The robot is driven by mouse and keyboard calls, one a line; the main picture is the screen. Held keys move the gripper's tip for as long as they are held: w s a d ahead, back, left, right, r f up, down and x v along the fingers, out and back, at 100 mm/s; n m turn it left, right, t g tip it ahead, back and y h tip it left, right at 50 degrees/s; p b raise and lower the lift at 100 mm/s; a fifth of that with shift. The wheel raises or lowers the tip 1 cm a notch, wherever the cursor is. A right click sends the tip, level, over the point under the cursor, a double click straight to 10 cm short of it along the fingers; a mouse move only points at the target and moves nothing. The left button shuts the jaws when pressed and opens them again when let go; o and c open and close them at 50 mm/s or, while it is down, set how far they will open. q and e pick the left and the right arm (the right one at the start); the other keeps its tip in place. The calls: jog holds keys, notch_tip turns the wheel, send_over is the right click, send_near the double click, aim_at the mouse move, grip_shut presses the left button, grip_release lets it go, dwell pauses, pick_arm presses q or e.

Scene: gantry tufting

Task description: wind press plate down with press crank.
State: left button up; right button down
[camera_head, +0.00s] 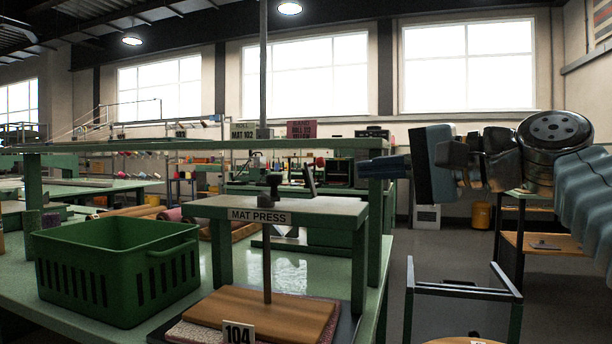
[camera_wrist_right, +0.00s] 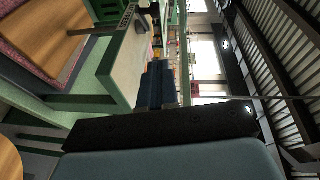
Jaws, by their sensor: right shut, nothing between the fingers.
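The green press frame (camera_head: 340,210), labelled MAT PRESS, stands on the green table. The press crank (camera_head: 273,182) shows as a dark hub on top of its beam; a dark slanted bar (camera_head: 309,180) shows to its right, and I cannot tell whether it belongs to the crank. A screw (camera_head: 267,265) runs down to the wooden press plate (camera_head: 255,308). The plate lies over a pink mat; any gap is unclear. My right gripper (camera_head: 372,168) is shut and empty, right of the crank and apart from it. Its blue fingers show in the right wrist view (camera_wrist_right: 156,85). My left gripper is out of view.
A green basket (camera_head: 115,275) stands left of the press. A green overhead shelf (camera_head: 200,147) runs behind the press, with a post (camera_head: 376,220) at its right. A low dark frame (camera_head: 463,290) stands on the floor at right.

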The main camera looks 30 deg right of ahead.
jog(key=x, duration=0.7)
jog(key=shift+w+a+p, duration=0.1)
jog(key=shift+w+p, duration=0.1)
jog(key=shift+p, duration=0.2)
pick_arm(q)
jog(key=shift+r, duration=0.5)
pick_arm(e)
jog(key=shift+w+a+f, duration=0.15)
jog(key=shift+w+a, duration=0.15)
jog(key=shift+a, duration=0.4)
jog(key=shift+w+a+f, duration=0.1)
jog(key=shift+w+a, duration=0.25)
jog(key=shift+a, duration=0.3)
jog(key=shift+w+a+f, duration=0.15)
jog(key=shift+w+a, duration=0.15)
jog(key=shift+a, duration=0.4)
